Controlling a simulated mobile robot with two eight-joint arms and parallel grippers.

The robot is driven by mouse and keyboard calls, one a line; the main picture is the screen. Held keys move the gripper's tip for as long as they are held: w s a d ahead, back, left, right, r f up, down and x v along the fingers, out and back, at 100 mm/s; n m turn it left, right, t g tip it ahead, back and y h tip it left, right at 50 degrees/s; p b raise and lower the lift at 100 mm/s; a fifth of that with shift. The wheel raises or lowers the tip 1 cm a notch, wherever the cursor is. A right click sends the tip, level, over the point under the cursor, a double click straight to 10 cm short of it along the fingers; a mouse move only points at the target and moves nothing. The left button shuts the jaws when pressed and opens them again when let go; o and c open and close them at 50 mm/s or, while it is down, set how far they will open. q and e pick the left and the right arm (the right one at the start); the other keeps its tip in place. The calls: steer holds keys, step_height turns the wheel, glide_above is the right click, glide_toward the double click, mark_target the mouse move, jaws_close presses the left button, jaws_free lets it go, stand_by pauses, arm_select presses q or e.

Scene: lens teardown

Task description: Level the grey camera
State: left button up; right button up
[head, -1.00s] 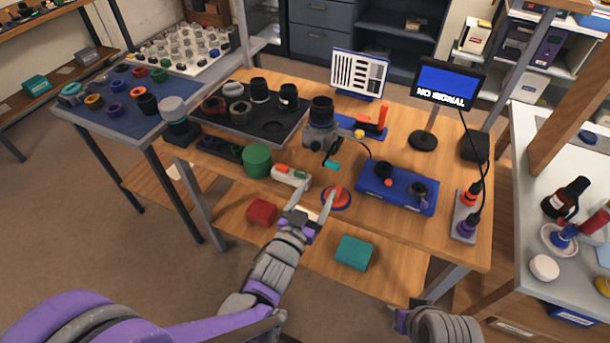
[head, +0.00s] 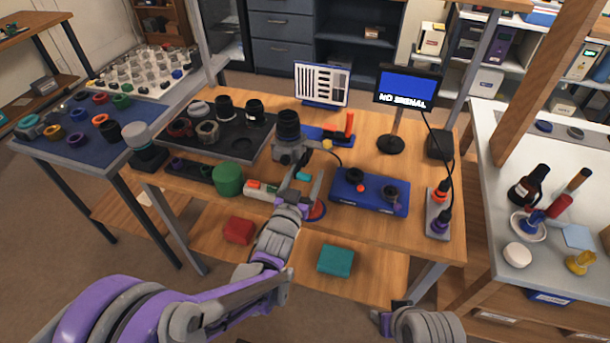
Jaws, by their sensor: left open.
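The grey camera (head: 287,153) is on the wooden workbench near its middle, with a black lens (head: 288,124) pointing upward. I cannot tell how far it is tilted. My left gripper (head: 304,180) is open and empty, just in front of the camera's near side. One finger overlaps the camera's lower edge in the picture; I cannot tell whether they touch. A small teal piece (head: 303,176) shows between the fingers. My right gripper (head: 391,316) is low at the bottom of the view, far from the camera, and its jaws are not clear.
A red round thing (head: 317,211) is under my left gripper. A blue box with knobs (head: 368,193) is to the right, and a green cylinder (head: 228,180) to the left. A dark tray (head: 233,150) holds lens parts. A "NO SIGNAL" monitor (head: 406,88) stands behind.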

arm_select(q)
jaws_close()
arm_select(e)
steer(key=shift+a, duration=0.1)
stand_by(0.3)
